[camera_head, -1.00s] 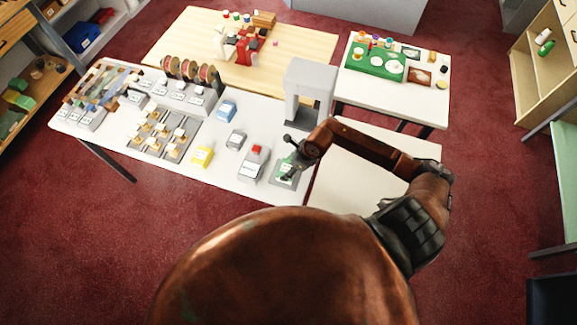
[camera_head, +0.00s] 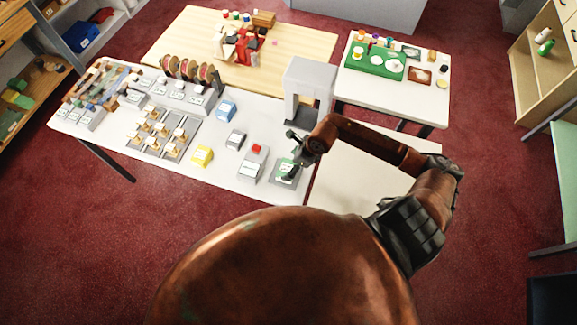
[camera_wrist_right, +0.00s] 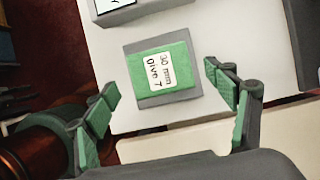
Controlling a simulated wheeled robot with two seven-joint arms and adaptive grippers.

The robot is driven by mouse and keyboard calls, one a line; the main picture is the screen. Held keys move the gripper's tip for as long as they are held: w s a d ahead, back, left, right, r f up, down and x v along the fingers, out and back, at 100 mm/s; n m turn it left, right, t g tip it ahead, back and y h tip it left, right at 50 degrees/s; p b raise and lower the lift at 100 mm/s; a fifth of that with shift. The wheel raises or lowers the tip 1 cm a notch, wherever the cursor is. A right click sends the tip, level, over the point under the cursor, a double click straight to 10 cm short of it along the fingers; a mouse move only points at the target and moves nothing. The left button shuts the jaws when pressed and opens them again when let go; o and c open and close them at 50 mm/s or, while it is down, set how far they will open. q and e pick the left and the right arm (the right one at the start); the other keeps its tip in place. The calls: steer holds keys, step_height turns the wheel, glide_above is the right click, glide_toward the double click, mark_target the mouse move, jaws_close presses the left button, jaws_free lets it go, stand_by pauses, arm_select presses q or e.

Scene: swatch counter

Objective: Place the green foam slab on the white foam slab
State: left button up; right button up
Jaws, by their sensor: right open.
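The green foam slab (camera_wrist_right: 176,67) has a white label and lies flat on a grey pad (camera_wrist_right: 150,101) in the right wrist view. It also shows in the head view (camera_head: 287,171) at the counter's front right, partly hidden by my gripper. My right gripper (camera_wrist_right: 160,80) is open, its green-padded fingers on either side of the slab in the picture, apart from it. In the head view it is over the slab's place (camera_head: 294,163). A small pale slab (camera_head: 236,138), perhaps the white foam slab, lies farther left on the counter. My left gripper is out of view.
A yellow slab (camera_head: 202,155) and a blue one (camera_head: 226,111) lie farther left. A grey arch-shaped stand (camera_head: 309,82) rises behind my gripper. The counter right of my arm is bare.

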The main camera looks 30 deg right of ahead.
steer(key=b+v, duration=0.1)
steer(key=v, duration=0.8)
